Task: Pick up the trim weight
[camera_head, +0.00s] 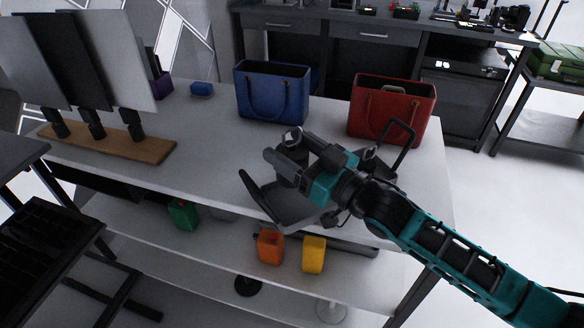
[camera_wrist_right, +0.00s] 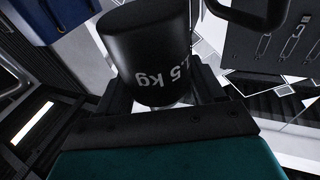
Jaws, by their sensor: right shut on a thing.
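The trim weight (camera_wrist_right: 150,50) is a dark cylinder marked with "kg" lettering that reads upside down in the right wrist view. It fills the upper middle of that view, between the fingers of my right gripper. In the head view my right gripper (camera_head: 287,152) is over the front part of the table, shut on the weight. There the dark weight (camera_head: 290,172) shows only partly beside the fingers, above a dark tray (camera_head: 290,208). I cannot tell how far it is from the tray. My left gripper is not in view.
A blue bag (camera_head: 271,92) and a red bag (camera_head: 392,107) stand on the white table (camera_head: 215,130). A wooden stand (camera_head: 140,150) with upright panels is at left. Orange (camera_head: 270,247), yellow (camera_head: 314,254) and green (camera_head: 183,214) containers sit on the shelf below.

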